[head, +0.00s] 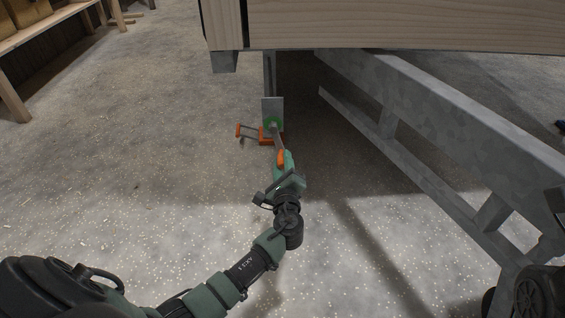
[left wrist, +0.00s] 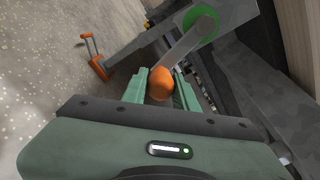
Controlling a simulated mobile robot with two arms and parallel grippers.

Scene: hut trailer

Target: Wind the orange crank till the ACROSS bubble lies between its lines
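The orange crank has an orange knob (left wrist: 161,85) on a grey arm (left wrist: 184,47), which comes from a green round hub (left wrist: 201,25) on a grey plate. In the head view the knob (head: 281,158) is toward me and below the hub (head: 272,123), under the trailer's corner. My left gripper (head: 283,167) is at the knob. In the left wrist view its two green fingers (left wrist: 160,88) lie against both sides of the knob. My right gripper is not identifiable in view. No bubble or level lines show in either view.
The wooden trailer body (head: 400,25) hangs above. A galvanised frame beam (head: 450,125) runs along the right. Open speckled floor (head: 150,170) lies left.

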